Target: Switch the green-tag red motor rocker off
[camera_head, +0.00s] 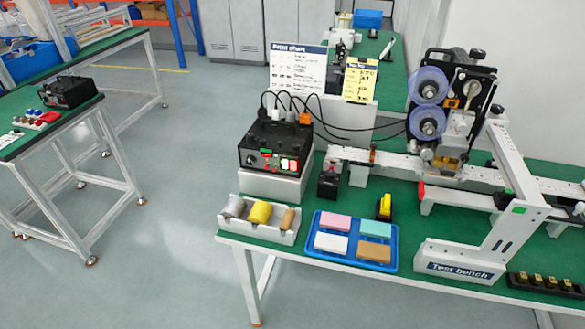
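A black control box (275,148) stands on a white block at the left end of the green-topped bench. Its front has a round knob (250,160) at the left, a small green tag (266,151) near the middle and lit red and green rocker-like parts (289,164) at the right. These parts are too small to tell which one is the red motor rocker or which way it is pressed. Several cables rise from the top of the box. Neither of my grippers shows in the head view.
A white tray of rolls (259,220) and a blue tray (350,241) with coloured blocks lie in front of the box. A coder machine (455,105) and white frame (510,200) stand right. Another black box (68,92) sits on the left table. Floor between tables is clear.

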